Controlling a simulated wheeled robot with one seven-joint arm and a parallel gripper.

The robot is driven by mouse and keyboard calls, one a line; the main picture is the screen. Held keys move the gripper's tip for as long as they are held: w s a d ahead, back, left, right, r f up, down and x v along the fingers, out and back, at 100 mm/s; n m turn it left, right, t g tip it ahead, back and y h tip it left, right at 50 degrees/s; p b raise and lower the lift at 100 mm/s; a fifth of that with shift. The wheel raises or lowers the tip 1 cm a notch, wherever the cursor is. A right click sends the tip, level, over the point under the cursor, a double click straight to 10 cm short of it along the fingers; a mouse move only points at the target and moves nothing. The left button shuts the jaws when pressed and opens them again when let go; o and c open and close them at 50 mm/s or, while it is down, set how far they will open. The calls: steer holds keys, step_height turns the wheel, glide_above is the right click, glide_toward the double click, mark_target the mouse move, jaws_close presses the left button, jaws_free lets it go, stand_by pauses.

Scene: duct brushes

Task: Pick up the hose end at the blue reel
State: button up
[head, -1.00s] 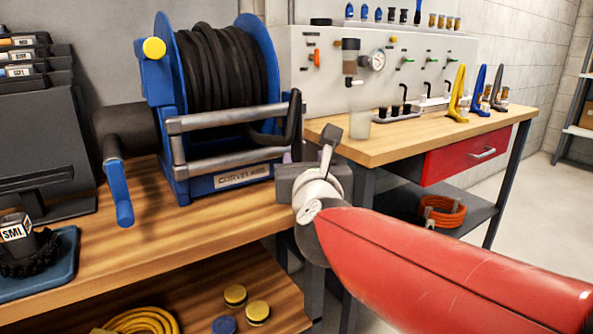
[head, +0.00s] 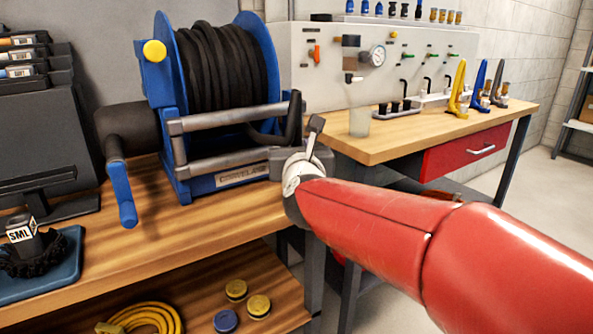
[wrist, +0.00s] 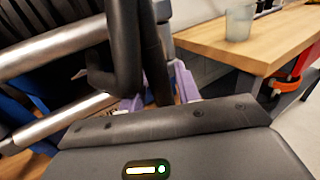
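The blue reel (head: 160,75) stands on the wooden bench with black hose wound on its drum. The hose end (head: 293,115) hangs as a black bent length at the right end of the reel's grey bars. In the wrist view the hose (wrist: 124,45) drops in front of the bars and bends back to the left. My gripper (wrist: 158,92) shows two purple fingers spread apart, low beside the hose. A dark upright strip shows between them; I cannot tell whether it is hose or frame. In the head view my wrist hides the fingers.
A clear cup (head: 359,122) stands near the corner of the right-hand workbench (head: 400,138), close to my wrist. The reel's blue crank (head: 122,195) sticks out at the left. A dark gap separates the benches.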

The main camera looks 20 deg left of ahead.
jaws_close()
steer(key=shift+r, duration=0.15)
